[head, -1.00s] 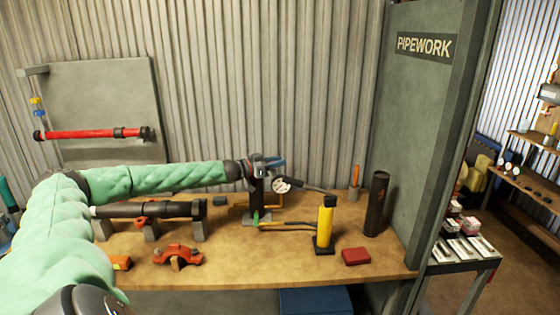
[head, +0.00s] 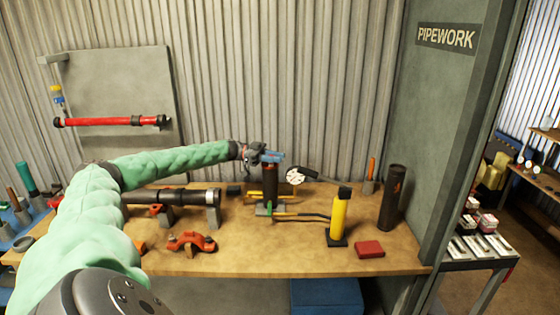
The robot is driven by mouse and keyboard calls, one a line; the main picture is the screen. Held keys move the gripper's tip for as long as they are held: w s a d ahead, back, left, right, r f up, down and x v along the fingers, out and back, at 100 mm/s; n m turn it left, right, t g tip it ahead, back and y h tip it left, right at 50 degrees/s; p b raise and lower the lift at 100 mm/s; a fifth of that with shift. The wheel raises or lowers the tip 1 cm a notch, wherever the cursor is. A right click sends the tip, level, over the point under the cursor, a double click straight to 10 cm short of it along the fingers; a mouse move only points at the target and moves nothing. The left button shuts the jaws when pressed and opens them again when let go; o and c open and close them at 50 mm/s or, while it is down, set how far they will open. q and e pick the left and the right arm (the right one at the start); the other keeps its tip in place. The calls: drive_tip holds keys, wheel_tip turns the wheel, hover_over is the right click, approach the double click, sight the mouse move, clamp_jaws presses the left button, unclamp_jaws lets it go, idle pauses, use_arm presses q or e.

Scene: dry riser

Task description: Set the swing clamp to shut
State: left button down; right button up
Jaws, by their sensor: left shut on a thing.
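A dark upright pipe (head: 270,184) stands on the bench with a blue part (head: 271,157) at its top; this looks like the swing clamp, but it is small and partly hidden. My left gripper (head: 259,154) is at the top of the pipe, shut on the blue part. The fingers cover much of that part, so I cannot tell how far it is swung. My right gripper is not in view.
A white gauge (head: 294,176) is close right of the pipe. A yellow cylinder (head: 339,217), red block (head: 369,249) and black tube (head: 391,198) stand farther right. A red coupling (head: 190,243) lies in front. The bench's front middle is clear.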

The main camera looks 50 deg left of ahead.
use_arm(q)
drive_tip(key=shift+s+a+m+g+h, duration=0.25)
drive_tip(key=shift+m+g+h, duration=0.2)
drive_tip(key=shift+g, duration=0.25)
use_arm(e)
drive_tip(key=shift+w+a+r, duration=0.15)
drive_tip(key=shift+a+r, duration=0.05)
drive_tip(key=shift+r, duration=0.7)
use_arm(q)
drive_tip(key=c, duration=1.2)
unclamp_jaws()
drive_tip(key=shift+s, duration=0.1)
drive_tip(key=shift+o, duration=0.2)
